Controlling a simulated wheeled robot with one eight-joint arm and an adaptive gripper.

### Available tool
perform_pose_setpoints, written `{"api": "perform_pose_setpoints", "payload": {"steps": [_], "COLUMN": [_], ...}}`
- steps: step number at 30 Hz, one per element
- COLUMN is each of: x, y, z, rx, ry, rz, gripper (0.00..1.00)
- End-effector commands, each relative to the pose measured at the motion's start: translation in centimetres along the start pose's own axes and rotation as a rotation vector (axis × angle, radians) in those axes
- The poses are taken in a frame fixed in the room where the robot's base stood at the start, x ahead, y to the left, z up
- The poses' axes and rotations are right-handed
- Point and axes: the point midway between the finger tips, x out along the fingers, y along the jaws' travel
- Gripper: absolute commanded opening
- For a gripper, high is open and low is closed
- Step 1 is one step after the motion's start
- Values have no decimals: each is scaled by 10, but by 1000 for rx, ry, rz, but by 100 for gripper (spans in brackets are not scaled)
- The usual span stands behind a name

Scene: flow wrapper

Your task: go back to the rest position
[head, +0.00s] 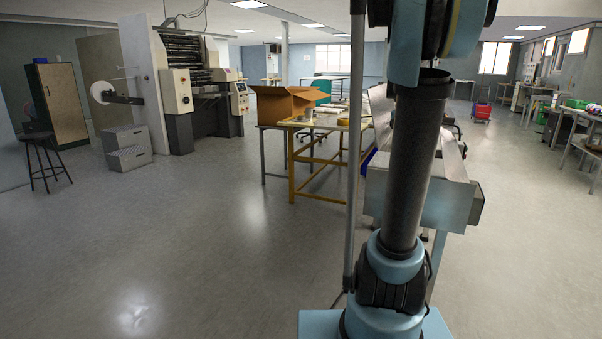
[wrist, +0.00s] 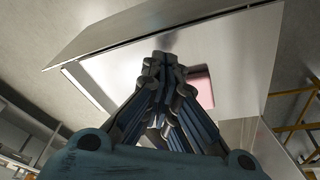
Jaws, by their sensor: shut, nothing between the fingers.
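My gripper (wrist: 160,62) shows in the wrist view, with its fingers drawn together and nothing held between them. It is in front of a pale metal surface (wrist: 110,68) with a raised edge. A pink item (wrist: 201,86) lies on that surface just right of the fingertips, partly hidden behind them. I cannot tell whether the fingers touch it. In the head view my arm rises through the right middle of the picture, and my gripper is out of view.
A metal machine (head: 448,200) stands behind my arm and is partly hidden by it. Left of it is a yellow-framed table (head: 320,193) with an open cardboard box (head: 280,104). The floor (head: 200,240) at front left is clear.

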Motion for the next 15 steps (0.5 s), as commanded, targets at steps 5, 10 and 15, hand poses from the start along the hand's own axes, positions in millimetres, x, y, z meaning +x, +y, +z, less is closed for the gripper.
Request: {"api": "perform_pose_setpoints", "payload": {"steps": [5,10,15], "x": [5,16,32], "y": [15,31,49], "z": [61,114,166], "rx": [-158,-309,-460], "ry": [-11,-19,-23], "rz": [-38,-75,-114], "gripper": [0,0,0]}}
